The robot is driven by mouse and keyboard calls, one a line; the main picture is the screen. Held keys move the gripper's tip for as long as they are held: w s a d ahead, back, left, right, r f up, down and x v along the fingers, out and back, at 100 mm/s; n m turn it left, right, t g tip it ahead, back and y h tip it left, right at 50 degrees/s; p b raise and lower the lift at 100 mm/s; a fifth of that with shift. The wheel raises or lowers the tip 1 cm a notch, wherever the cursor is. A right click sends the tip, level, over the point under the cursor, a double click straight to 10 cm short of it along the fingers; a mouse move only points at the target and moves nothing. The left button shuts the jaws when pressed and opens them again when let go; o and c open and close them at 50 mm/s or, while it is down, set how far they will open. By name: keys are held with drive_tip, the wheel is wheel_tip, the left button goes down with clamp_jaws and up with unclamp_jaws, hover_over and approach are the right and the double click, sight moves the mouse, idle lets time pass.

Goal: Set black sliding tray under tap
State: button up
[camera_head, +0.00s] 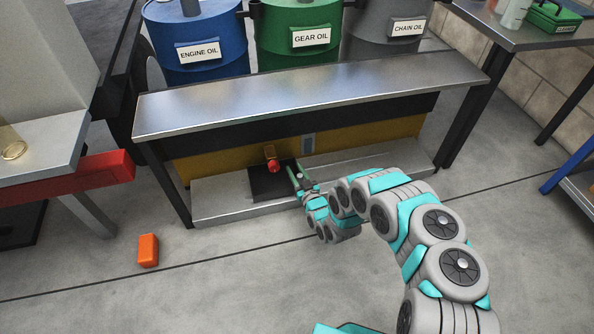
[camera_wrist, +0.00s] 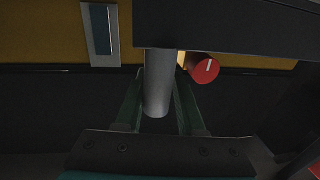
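The black sliding tray (camera_head: 268,190) lies on the low metal shelf, beneath the tap (camera_head: 269,152) with its red knob (camera_head: 273,167). My gripper (camera_head: 296,170) is at the tray's right edge. In the wrist view, which looks upside down, the tray's dark slab (camera_wrist: 235,25) crosses the top. A grey cylindrical handle (camera_wrist: 158,85) reaches from it between my green fingers (camera_wrist: 160,80). The fingers appear to close on the handle at their tips. The red knob (camera_wrist: 205,68) shows just right of them. The tap's outlet is hidden there.
A steel bench top (camera_head: 310,95) overhangs the shelf (camera_head: 225,205). A grey plate (camera_head: 308,143) sits on the yellow panel right of the tap. Blue, green and grey drums stand behind. An orange object (camera_head: 148,250) is on the floor at left; floor around it is clear.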

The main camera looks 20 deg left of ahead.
sight(300, 179)
drive_tip(key=o, duration=0.4)
drive_tip(key=shift+s+a, duration=0.15)
drive_tip(key=shift+a, duration=0.05)
drive_tip(key=shift+d, duration=0.15)
drive_tip(key=shift+s+d, duration=0.15)
drive_tip(key=v, duration=0.7)
drive_tip(key=shift+f, duration=0.1)
drive_tip(key=shift+s, duration=0.1)
